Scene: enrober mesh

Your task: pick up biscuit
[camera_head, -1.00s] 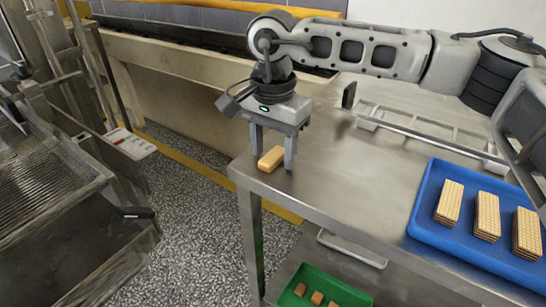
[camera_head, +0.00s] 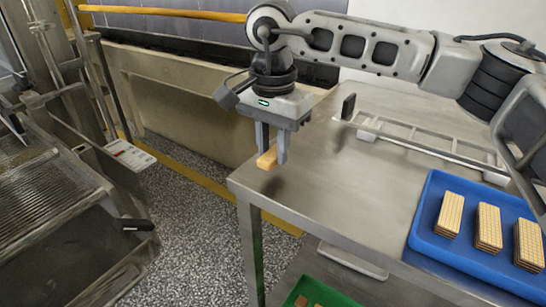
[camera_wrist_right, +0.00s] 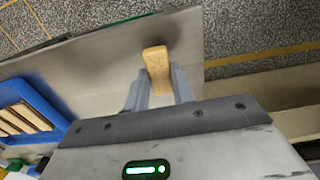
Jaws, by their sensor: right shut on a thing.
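A tan oblong biscuit (camera_head: 267,158) is between the fingers of my right gripper (camera_head: 270,155), near the left corner of the steel table (camera_head: 340,190). The gripper is shut on it and points down. A dark shadow on the table lies apart from the biscuit, so it is held above the top. In the right wrist view the biscuit (camera_wrist_right: 157,70) sits between the two fingertips (camera_wrist_right: 158,85) and sticks out past them. My left gripper is not in view.
A blue tray (camera_head: 424,212) with stacked wafers (camera_head: 489,227) stands on the table at the right. A metal rack (camera_head: 430,140) lies behind. A green crate (camera_head: 296,295) is on the lower shelf. A mesh conveyor (camera_head: 40,190) is at the left, across a floor gap.

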